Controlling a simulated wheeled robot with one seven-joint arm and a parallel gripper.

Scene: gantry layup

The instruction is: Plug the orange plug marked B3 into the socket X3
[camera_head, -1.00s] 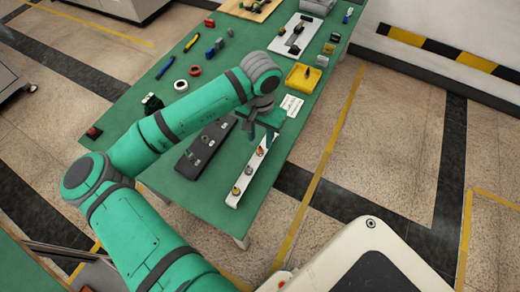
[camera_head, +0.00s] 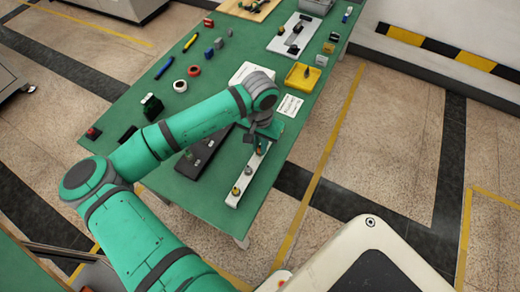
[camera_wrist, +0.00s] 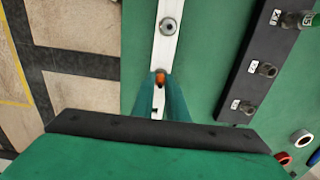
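The orange plug (camera_wrist: 160,78) stands on a white rail (camera_wrist: 158,40), between the fingertips of my gripper (camera_wrist: 160,88) in the wrist view. Whether the fingers touch it cannot be made out, and its B3 marking is not readable. In the head view my gripper (camera_head: 258,142) is low over the far part of the white rail (camera_head: 241,184), and the arm hides the orange plug. The black socket block (camera_wrist: 248,88) lies to the right in the wrist view. Socket X3 (camera_wrist: 247,108) is its lowest visible socket and looks empty. The block also shows in the head view (camera_head: 190,168), partly behind my arm.
A grey plug (camera_wrist: 168,26) stands further along the rail. Socket X2 (camera_wrist: 266,69) looks empty; socket X1 (camera_wrist: 290,19) has a greenish plug at it. A yellow tray (camera_head: 303,77) and a white card (camera_head: 290,106) lie beyond my gripper. Red and white rings (camera_head: 187,77) lie left of the arm.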

